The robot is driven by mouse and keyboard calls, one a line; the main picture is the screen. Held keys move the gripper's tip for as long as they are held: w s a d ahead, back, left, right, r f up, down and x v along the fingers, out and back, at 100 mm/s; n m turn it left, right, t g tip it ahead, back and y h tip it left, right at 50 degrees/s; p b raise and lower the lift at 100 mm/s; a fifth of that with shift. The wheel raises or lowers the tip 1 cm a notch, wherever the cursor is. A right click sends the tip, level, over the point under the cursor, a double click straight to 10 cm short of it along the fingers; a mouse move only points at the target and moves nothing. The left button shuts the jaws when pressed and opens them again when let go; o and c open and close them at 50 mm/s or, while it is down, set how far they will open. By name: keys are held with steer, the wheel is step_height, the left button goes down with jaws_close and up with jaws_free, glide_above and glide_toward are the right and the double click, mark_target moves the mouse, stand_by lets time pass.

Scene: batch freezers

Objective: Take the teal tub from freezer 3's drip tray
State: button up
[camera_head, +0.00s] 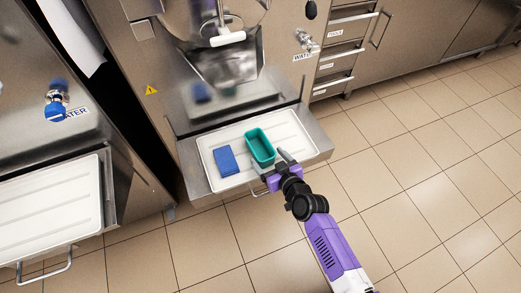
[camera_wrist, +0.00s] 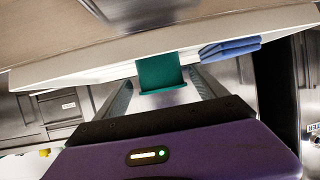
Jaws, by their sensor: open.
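The teal tub (camera_head: 260,147) is an open, empty-looking rectangular container on the white drip tray (camera_head: 288,134) of the middle freezer. Its near end also shows in the wrist view (camera_wrist: 160,73). My gripper (camera_head: 273,163) is at the tray's front edge, close to the tub's near end. Its fingers are apart with nothing gripped. In the wrist view, the tub's end lies in line with the gap between the two fingers (camera_wrist: 160,78). I cannot tell whether either finger touches the tub.
A folded blue cloth (camera_head: 229,161) lies left of the tub on the same tray. The freezer's steel spout (camera_head: 226,62) hangs behind and above. Another freezer with an empty white tray (camera_head: 52,200) stands at left. Drawers (camera_head: 345,45) line the back right. The tiled floor at right is clear.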

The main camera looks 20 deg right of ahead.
mark_target(262, 156)
steer(key=x, duration=0.5)
steer(key=shift+w+a+b, duration=0.1)
steer(key=shift+b, duration=0.25)
steer(key=c, duration=1.3)
